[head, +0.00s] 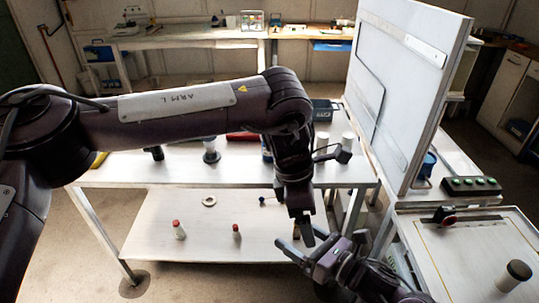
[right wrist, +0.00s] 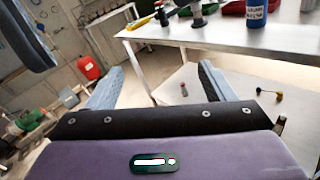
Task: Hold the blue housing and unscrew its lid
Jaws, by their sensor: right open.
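A blue cylinder (right wrist: 256,13) with a white label, which looks like the blue housing, stands upright on the table's top at the right wrist view's upper edge. Its top is cut off there, so its lid is not seen. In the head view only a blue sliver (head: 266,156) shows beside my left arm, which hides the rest. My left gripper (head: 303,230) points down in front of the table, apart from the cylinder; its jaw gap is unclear. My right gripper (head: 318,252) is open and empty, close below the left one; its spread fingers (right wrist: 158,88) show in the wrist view.
The two-level table (head: 115,172) holds a black-based clear part (head: 211,152), white cylinders (head: 348,140) and a dark bin (head: 325,108). Small red-capped bottles (head: 179,230) stand on the lower shelf. A tall white panel (head: 405,80) and a side bench (head: 455,260) bound the right.

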